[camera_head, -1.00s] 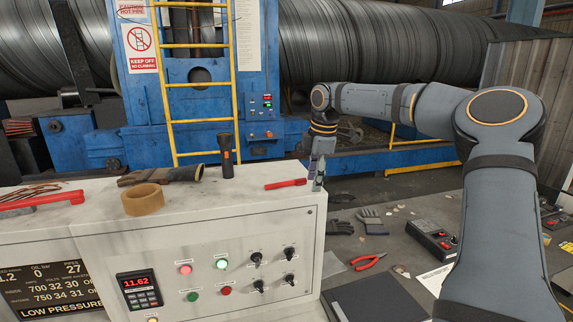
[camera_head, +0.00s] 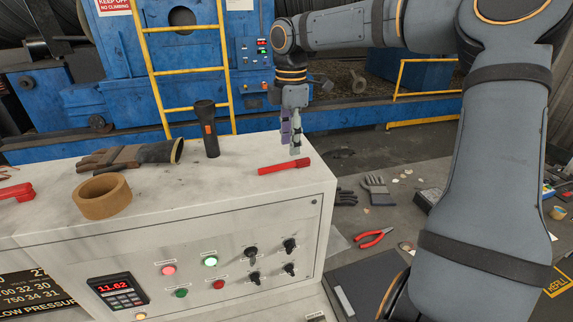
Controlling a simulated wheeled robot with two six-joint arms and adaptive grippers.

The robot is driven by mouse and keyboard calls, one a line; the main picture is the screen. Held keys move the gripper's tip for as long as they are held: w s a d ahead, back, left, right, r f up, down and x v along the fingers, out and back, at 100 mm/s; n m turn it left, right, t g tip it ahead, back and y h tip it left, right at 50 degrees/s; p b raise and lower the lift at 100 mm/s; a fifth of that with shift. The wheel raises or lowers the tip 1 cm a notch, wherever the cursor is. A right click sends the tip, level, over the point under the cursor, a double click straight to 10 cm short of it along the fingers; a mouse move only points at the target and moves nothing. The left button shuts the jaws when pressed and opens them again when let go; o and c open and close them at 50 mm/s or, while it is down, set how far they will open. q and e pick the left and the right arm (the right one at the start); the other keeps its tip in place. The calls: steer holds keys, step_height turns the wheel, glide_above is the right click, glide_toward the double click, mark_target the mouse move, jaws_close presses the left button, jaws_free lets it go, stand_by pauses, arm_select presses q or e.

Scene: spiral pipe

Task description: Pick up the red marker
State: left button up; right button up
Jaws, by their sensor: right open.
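The red marker (camera_head: 284,167) lies flat on the white control cabinet top (camera_head: 225,180), near its right end. My right gripper (camera_head: 291,145) hangs from above, pointing down, just behind and above the marker's right half. Its fingers are apart and nothing is between them. The fingertips look clear of the marker, but the exact gap is hard to tell. My left gripper is not in view.
A black flashlight (camera_head: 210,130) stands upright left of the marker. A work glove (camera_head: 130,155) and a tape roll (camera_head: 102,196) lie further left. The cabinet's right edge is close to the marker. Red pliers (camera_head: 374,238) and gloves (camera_head: 375,190) lie on the lower dark surface.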

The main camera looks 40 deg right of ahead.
mark_target(290, 163)
steer(key=shift+f+p, duration=0.4)
steer(key=shift+f, duration=0.25)
steer(key=shift+s+a+f+p, duration=0.2)
steer(key=shift+f+p, duration=0.15)
steer(key=shift+f, duration=0.3)
step_height(290, 163, down, 2)
steer(key=shift+s+f, duration=0.1)
steer(key=shift+f, duration=0.05)
steer(key=shift+d, duration=0.1)
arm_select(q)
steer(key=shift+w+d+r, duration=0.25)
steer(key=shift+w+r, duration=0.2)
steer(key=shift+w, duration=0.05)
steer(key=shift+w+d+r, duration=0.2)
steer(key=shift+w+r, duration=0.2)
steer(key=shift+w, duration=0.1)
arm_select(e)
jaws_close()
